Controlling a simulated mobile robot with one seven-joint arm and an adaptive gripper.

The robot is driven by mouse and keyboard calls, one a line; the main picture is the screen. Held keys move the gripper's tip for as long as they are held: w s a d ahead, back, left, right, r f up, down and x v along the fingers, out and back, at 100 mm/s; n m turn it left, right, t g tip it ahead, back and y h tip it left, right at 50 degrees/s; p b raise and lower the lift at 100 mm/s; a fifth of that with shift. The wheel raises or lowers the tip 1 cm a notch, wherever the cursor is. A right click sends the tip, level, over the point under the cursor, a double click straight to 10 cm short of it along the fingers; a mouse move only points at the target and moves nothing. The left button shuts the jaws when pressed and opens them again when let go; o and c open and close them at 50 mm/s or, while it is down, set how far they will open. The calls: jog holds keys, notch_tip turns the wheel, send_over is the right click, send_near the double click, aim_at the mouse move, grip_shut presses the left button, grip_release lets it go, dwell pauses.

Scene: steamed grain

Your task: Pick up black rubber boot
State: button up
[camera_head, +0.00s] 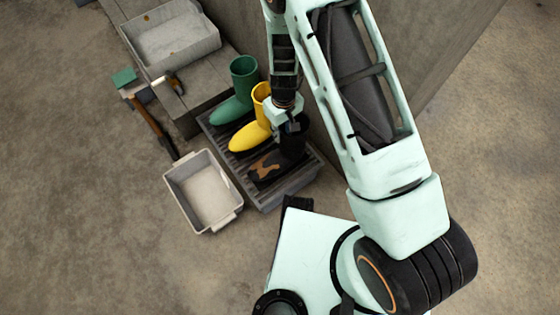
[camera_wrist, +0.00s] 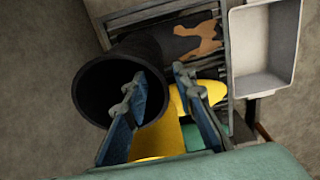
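The black rubber boot (camera_head: 272,165), with a brown patch on its foot, stands upright on a slatted grey tray (camera_head: 299,184). In the wrist view its round open top (camera_wrist: 94,94) faces the camera, and the brown patch shows beyond it. My gripper (camera_head: 292,124) is over the boot's shaft and hides part of it in the head view. In the wrist view my gripper (camera_wrist: 160,76) has its fingers apart. One finger overlaps the boot's opening and the other lies outside its rim, with the rim's side between them. I cannot tell whether either finger touches the boot.
A yellow boot (camera_head: 246,137) stands close beside the black one, with a green boot (camera_head: 232,107) beyond it. A pale empty bin (camera_head: 204,190) is left of the tray. A concrete basin (camera_head: 172,38) and a wall (camera_head: 440,45) are behind. Open floor lies at left.

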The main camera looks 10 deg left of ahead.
aim_at(291, 153)
notch_tip(291, 153, down, 5)
jog(key=shift+s+a+f+b, duration=0.1)
jog(key=shift+s+f+b, duration=0.05)
jog(key=shift+b, duration=0.9)
grip_shut()
